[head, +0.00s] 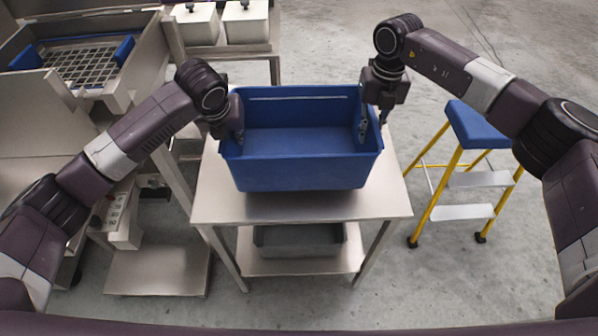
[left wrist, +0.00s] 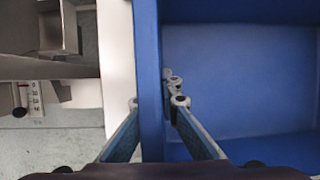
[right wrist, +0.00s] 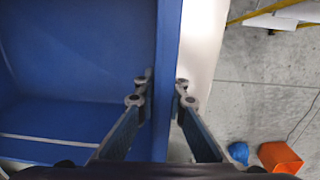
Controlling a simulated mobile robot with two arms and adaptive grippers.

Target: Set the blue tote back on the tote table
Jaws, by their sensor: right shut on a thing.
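The blue tote (head: 305,171) is empty and upright over the steel tote table (head: 375,206). A dark shadow lies below its front, and a small gap seems to part it from the tabletop. My left gripper (head: 236,138) straddles the tote's left wall, one finger inside and one outside; in the left wrist view its fingers (left wrist: 155,104) close in on that wall. My right gripper (head: 372,125) is shut on the right wall, which shows between its fingers in the right wrist view (right wrist: 163,100). The tote's underside is hidden.
A grey bin (head: 300,240) sits on the table's lower shelf. A yellow step stool with a blue top (head: 478,124) stands to the right. Weigher machinery (head: 75,65) is at left, and white containers (head: 245,22) stand behind. An orange object (right wrist: 281,157) lies on the floor.

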